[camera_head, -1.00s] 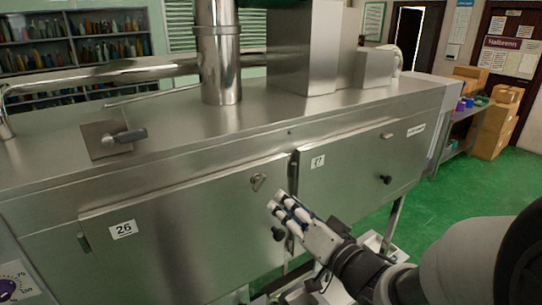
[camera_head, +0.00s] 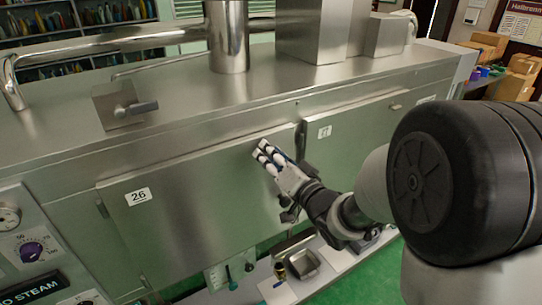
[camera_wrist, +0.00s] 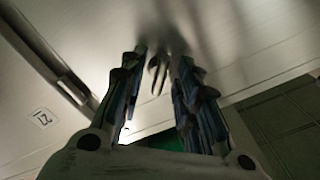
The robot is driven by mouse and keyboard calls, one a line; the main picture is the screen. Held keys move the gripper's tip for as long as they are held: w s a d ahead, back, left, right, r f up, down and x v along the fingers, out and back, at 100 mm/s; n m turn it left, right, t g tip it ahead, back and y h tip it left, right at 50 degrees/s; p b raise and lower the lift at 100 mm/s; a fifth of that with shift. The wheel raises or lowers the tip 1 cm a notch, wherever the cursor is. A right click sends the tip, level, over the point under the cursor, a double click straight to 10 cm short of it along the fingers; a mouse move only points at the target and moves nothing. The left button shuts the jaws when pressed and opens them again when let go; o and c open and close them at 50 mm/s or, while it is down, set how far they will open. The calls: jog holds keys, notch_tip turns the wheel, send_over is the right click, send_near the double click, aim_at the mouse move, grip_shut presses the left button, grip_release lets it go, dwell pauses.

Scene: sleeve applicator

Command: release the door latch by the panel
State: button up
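The door panel labelled 26 (camera_head: 185,225) is the broad steel front face of the machine and looks closed. Its small latch handle (camera_wrist: 158,74) shows in the wrist view as a dark, narrow piece standing out from the panel. In the head view my fingers hide it. My gripper (camera_head: 262,150) is at the panel's upper right. In the wrist view my gripper (camera_wrist: 163,62) is open, with one finger on each side of the latch handle. I see gaps between the handle and both fingers. Whether the fingertips touch the panel, I cannot tell.
A second door labelled 27 (camera_head: 355,130) is to the right, past a vertical seam. A lever on a plate (camera_head: 125,108) sits on the machine top. A dial panel (camera_head: 30,245) stands at lower left. A metal tray (camera_head: 303,264) and small items lie below the doors.

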jog(key=shift+c, duration=0.5)
grip_shut()
jog(key=shift+n+b, duration=0.3)
jog(key=shift+b, duration=0.15)
jog(key=n+b, duration=0.7)
jog(key=b, duration=0.1)
jog(key=shift+n, duration=0.4)
